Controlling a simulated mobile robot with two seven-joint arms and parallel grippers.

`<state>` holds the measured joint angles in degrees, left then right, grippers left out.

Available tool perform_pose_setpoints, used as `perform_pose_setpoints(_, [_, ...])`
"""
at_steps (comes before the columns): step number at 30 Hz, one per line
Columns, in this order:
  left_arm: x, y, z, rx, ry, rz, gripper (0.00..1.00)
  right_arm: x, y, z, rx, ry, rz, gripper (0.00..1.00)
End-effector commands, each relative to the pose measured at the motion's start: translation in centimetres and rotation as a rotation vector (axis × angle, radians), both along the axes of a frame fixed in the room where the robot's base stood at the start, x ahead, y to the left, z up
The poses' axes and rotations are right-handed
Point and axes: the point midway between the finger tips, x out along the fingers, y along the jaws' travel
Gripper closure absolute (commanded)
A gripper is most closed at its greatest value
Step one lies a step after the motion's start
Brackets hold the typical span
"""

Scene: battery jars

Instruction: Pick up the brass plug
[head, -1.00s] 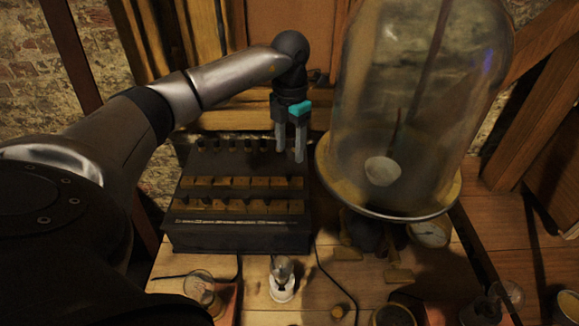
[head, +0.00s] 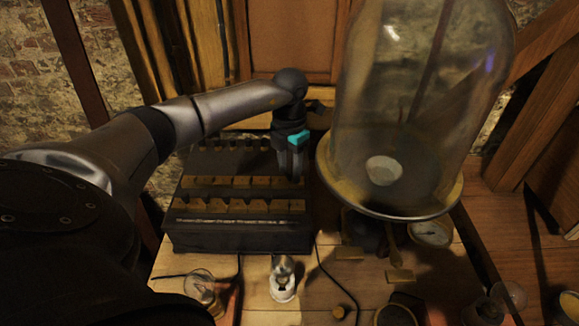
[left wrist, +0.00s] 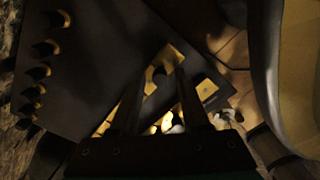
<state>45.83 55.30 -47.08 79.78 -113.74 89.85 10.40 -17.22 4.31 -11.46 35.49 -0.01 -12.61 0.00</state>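A dark box (head: 240,238) with rows of brass blocks and a row of small knobs along its back stands on the table. My left gripper (head: 291,178) points down at the back right of this box in the head view. In the left wrist view the fingers (left wrist: 160,78) are apart, and a small round knob (left wrist: 160,74) shows between their tips, beside a brass block. This knob may be the brass plug; its colour is too dark to tell, and the gripper hides it in the head view. I cannot see contact. My right gripper is not in view.
A large glass bell jar (head: 420,110) stands close to the right of my left gripper, with a dial gauge (head: 430,233) below it. Glass jars and a small white-based piece (head: 283,287) stand in front of the box. A small brass-coloured knob (head: 338,312) lies near the front edge.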

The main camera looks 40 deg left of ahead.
Motion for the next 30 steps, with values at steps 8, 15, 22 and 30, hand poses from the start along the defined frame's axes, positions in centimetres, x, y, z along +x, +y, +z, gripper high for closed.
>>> perform_pose_setpoints(8, [0.00,0.02,0.05,0.000,0.000,0.000,0.86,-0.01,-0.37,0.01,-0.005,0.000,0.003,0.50])
perform_pose_setpoints(15, [0.00,0.03,0.06,0.000,0.000,0.001,1.00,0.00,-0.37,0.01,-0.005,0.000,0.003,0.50])
perform_pose_setpoints(22, [0.01,0.03,0.06,0.000,0.000,0.001,1.00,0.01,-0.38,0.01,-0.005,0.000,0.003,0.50])
perform_pose_setpoints(30, [0.03,0.05,0.51,0.001,-0.001,0.001,1.00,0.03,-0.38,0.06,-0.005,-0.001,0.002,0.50])
